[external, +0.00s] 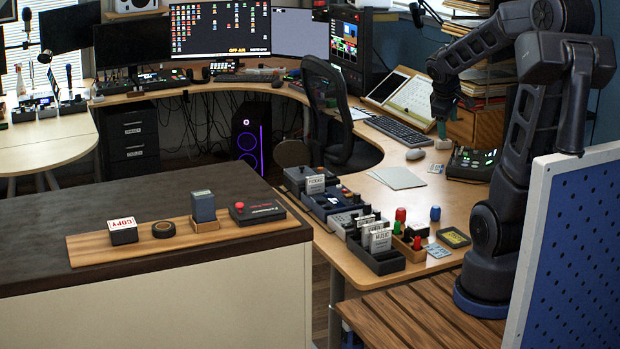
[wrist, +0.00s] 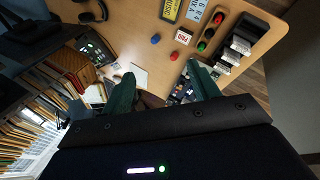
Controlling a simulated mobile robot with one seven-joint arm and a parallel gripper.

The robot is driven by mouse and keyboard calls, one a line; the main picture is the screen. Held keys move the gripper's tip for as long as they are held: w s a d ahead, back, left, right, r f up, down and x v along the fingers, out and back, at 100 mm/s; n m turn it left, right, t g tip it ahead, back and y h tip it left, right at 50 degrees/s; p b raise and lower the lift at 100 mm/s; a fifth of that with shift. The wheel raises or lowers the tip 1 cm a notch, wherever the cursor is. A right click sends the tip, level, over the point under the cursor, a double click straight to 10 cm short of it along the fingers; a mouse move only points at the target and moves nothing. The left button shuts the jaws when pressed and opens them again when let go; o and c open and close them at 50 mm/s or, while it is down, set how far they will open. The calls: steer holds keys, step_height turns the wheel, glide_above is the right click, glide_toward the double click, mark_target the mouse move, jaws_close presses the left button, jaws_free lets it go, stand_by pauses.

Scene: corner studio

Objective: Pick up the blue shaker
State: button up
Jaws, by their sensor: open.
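The blue shaker (external: 435,213) is a small blue cylinder standing on the wooden desk, right of a red one (external: 400,214). In the wrist view the blue shaker (wrist: 155,39) shows beyond the fingertips, near the top middle. Nothing hides the shaker in either view.
A box marked PAID (wrist: 183,37) and the red cylinder (wrist: 174,55) are close to the shaker. A keyboard (external: 398,131) and white papers (external: 397,178) lie farther back. A blue pegboard (external: 575,250) stands at right.

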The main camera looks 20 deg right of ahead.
steer(key=w+d+f+n+h, duration=0.1)
steer(key=w+d+f+n, duration=0.45)
steer(key=w, duration=0.35)
steer(key=n, duration=1.3)
glide_above(435, 207)
steer(key=s+a, duration=0.3)
steer(key=a, duration=0.1)
step_height(435, 207, down, 27)
steer(key=shift+x, duration=5.15)
steer(key=shift+c, duration=0.4)
steer(key=c, duration=1)
